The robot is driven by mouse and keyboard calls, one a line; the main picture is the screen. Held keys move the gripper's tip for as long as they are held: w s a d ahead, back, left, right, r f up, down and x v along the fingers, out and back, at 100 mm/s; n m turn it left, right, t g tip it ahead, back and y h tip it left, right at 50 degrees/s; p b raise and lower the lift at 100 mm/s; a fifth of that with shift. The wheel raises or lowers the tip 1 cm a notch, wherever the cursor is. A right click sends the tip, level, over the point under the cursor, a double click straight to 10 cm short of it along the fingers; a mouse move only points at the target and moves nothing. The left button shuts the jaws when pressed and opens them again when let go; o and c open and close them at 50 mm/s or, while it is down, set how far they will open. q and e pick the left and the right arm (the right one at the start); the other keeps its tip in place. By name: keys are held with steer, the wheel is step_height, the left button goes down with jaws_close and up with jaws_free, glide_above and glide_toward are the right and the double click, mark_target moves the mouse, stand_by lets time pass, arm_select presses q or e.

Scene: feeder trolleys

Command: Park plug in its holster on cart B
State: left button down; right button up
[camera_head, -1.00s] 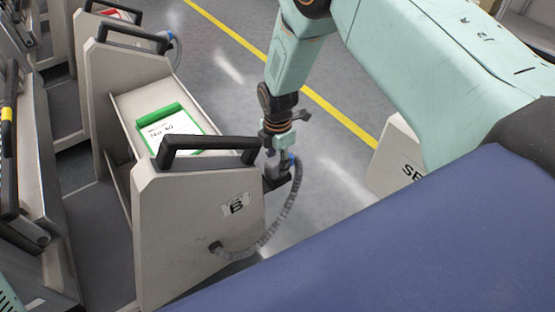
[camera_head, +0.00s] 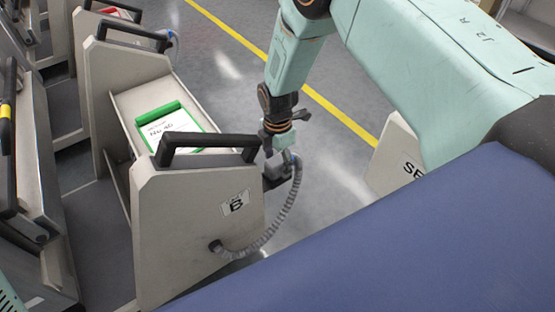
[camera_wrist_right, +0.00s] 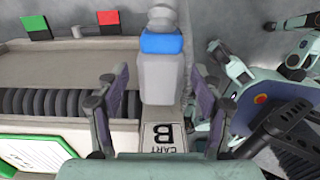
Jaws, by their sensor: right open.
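Cart B (camera_head: 180,235) stands at left centre in the head view, with a black handle and a "B" label. The plug (camera_wrist_right: 160,78) is grey with a blue collar, and stands at the cart's right edge in the wrist view. Its ribbed hose (camera_head: 290,210) loops back to the cart's end panel. A dark holster (camera_head: 277,183) is on the cart's right side, where the plug appears seated; the exact fit is hidden. My right gripper (camera_wrist_right: 163,85) is open, its fingers either side of the plug with a visible gap on each side. My left gripper is not in view.
A green-framed card (camera_head: 170,128) lies on cart B's top. Other carts (camera_head: 125,75) stand behind and to the left. A pale panel marked "SE" (camera_head: 393,155) is at right.

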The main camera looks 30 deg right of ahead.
steer(key=shift+r, duration=0.1)
step_height(320, 180, up, 12)
steer(key=s+a+f+m+p, duration=0.1)
steer(key=s+f+m+p, duration=0.1)
steer(key=s+f+m, duration=0.45)
steer(key=s+a+f+m+p, duration=0.1)
steer(key=s+f+m+p, duration=0.15)
steer(key=s, duration=0.65)
steer(key=s+r+m+p, duration=0.1)
steer(key=s+m+p, duration=0.1)
steer(key=s+m, duration=0.9)
steer(key=s, duration=0.6)
steer(key=shift+s+r+p, duration=0.2)
steer(key=shift+p, duration=0.1)
steer(key=shift+f, duration=0.1)
